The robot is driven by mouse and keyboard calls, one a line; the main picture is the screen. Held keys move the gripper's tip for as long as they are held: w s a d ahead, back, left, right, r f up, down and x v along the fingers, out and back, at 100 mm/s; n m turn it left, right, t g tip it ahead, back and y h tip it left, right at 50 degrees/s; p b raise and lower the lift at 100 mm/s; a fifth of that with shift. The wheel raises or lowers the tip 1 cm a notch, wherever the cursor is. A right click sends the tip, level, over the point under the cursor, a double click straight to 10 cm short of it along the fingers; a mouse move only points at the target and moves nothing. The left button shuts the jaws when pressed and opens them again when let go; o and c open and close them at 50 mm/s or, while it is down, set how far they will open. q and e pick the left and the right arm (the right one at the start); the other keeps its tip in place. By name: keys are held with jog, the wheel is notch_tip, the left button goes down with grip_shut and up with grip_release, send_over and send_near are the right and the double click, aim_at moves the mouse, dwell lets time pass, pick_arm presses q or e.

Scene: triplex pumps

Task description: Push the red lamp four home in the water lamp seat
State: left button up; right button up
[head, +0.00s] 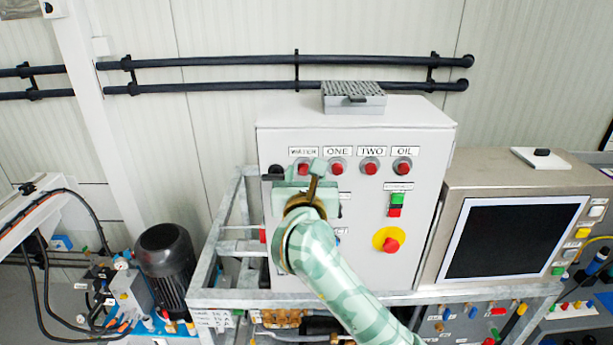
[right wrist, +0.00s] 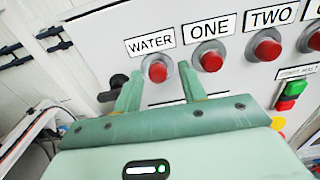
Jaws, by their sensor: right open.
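A red lamp (right wrist: 157,72) sits in the round grey seat under the WATER label, at the left end of the lamp row on the white cabinet. I cannot tell how deep it sits. In the head view the lamp (head: 303,168) shows between my fingers. My right gripper (head: 305,172) is in front of the cabinet, just below the WATER label. In the right wrist view my right gripper (right wrist: 160,76) is open, with one finger on each side of the lamp. Contact with the lamp cannot be made out. My left gripper is not in view.
Red lamps sit under ONE (right wrist: 211,60), TWO (right wrist: 267,48) and OIL (head: 402,166). A black knob (right wrist: 119,82) is close to my left-hand finger. A green and red switch (head: 396,204) and a red emergency button (head: 391,245) are lower right. A screen (head: 513,237) stands right.

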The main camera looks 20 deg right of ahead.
jog(key=shift+s+a, duration=0.1)
jog(key=shift+a, duration=0.05)
jog(key=shift+s+a, duration=0.1)
jog(key=shift+s, duration=0.2)
jog(key=p+v, duration=0.2)
jog(key=v, duration=1.3)
jog(key=shift+s+p, duration=0.25)
jog(key=shift+p, duration=0.05)
jog(key=shift+w, duration=0.1)
